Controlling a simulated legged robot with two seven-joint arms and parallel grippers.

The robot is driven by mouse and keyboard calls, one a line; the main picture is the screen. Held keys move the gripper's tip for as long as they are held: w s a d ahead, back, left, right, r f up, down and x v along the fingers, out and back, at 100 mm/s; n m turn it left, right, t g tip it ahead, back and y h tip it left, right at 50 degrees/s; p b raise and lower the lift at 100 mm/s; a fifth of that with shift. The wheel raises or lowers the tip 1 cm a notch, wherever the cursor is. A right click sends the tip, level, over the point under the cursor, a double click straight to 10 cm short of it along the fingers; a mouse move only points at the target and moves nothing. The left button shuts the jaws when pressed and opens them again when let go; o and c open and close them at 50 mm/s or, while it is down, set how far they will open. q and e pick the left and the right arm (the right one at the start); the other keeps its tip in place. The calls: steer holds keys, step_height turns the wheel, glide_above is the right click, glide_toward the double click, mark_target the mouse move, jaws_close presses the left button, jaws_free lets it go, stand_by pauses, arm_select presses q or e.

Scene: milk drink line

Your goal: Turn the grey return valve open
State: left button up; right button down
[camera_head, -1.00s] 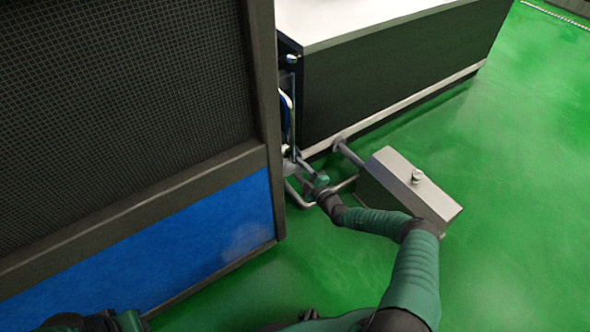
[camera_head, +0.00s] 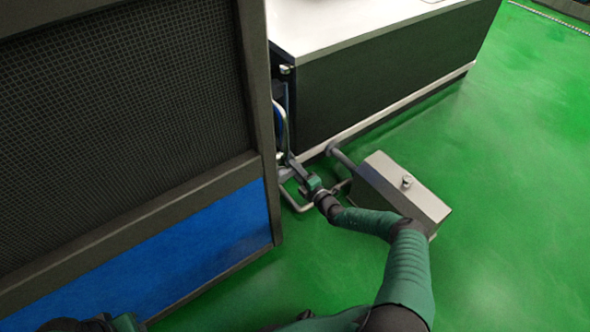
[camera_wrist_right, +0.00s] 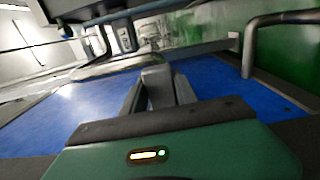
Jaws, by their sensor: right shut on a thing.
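My right gripper (camera_head: 294,164) reaches into the gap between the blue and mesh cabinet and the dark machine. In the right wrist view its fingers (camera_wrist_right: 158,88) are close together around a grey piece (camera_wrist_right: 157,76). This piece appears to be the grey return valve's handle, but its body and how far it is turned cannot be made out. In the head view the gripper and the cabinet edge largely hide the valve. Only a dark green and black part of my left arm shows at the lower left; its gripper is not in view.
The cabinet (camera_head: 130,250) stands close on the left. A bent metal pipe (camera_head: 292,202) runs low beside the gripper. A grey box (camera_head: 405,188) stands on the floor to the right, joined by a pipe to the white-topped machine (camera_head: 390,80). Green floor (camera_head: 500,230) is free at right.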

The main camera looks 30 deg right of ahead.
steer(key=shift+a+f, duration=0.2)
steer(key=shift+a, duration=0.05)
steer(key=c, duration=1.2)
jaws_free()
steer(key=shift+o, duration=1.2)
steer(key=shift+d+r, duration=0.1)
steer(key=s+p, duration=0.6)
steer(key=s, duration=1)
steer(key=shift+s+d, duration=0.3)
steer(key=shift+s, duration=0.1)
